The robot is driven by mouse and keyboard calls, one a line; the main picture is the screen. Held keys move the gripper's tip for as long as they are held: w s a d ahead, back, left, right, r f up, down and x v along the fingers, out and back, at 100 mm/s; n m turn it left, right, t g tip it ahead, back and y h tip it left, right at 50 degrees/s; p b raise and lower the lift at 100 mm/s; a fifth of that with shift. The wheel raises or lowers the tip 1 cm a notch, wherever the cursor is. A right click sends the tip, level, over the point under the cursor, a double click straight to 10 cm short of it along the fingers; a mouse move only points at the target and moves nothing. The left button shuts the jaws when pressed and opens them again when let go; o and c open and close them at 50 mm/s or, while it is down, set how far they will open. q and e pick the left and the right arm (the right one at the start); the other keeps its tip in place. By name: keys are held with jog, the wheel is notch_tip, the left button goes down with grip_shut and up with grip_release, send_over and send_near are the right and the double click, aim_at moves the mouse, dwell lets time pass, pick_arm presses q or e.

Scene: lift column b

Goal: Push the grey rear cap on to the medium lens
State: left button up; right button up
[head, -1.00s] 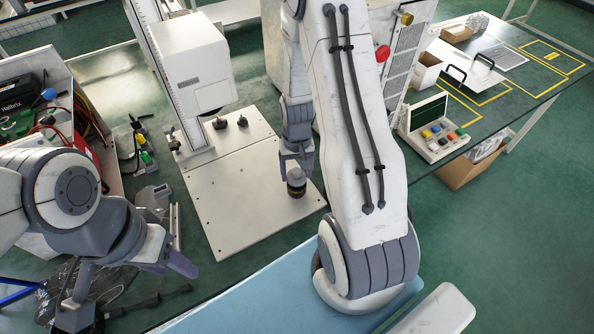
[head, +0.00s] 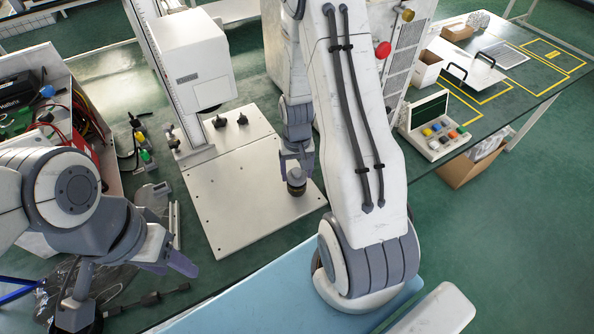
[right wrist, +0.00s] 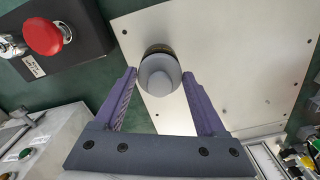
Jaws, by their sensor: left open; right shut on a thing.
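The medium lens (head: 297,190) is a dark, short cylinder with a gold band, standing upright on the pale plate. In the right wrist view, its dark and gold edge (right wrist: 158,48) shows just behind the grey rear cap (right wrist: 159,76). The cap is round with a raised middle and lies over the lens end; whether it is fully seated cannot be told. My right gripper (head: 296,172) points down over the lens, shut on the cap, with its purple fingers on either side (right wrist: 159,78). My left gripper (head: 178,264) is open and empty at lower left, away from the lens.
The pale plate (head: 235,210) carries a column with a white box head (head: 190,65) and two black knobs (head: 230,120). A crate of tools (head: 95,85) stands left. A red button box (right wrist: 45,40) shows in the right wrist view. The plate's front is clear.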

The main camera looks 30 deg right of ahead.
aim_at(297, 172)
jog(key=shift+f, duration=0.4)
jog(key=o, duration=1.3)
jog(key=shift+c, duration=0.2)
notch_tip(297, 172, up, 11)
jog(key=shift+f+b, duration=0.2)
jog(key=shift+b, duration=0.15)
jog(key=s+a+r+n, duration=0.2)
jog(key=a+r+n, duration=0.1)
jog(key=a, duration=0.4)
jog(key=s+a+r+n, duration=0.2)
jog(key=a+r, duration=0.1)
jog(key=a, duration=0.5)
jog(key=s+a+r+n, duration=0.2)
jog(key=s+a+n, duration=0.1)
jog(key=s, duration=0.3)
jog(key=s+a+r+n+y, duration=0.1)
jog(key=s+a+r+n, duration=0.1)
jog(key=s+a+n, duration=0.2)
jog(key=s+a, duration=0.1)
jog(key=s, duration=0.2)
jog(key=shift+s+a+r, duration=0.15)
jog(key=shift+a+r, duration=0.15)
jog(key=shift+a, duration=0.05)
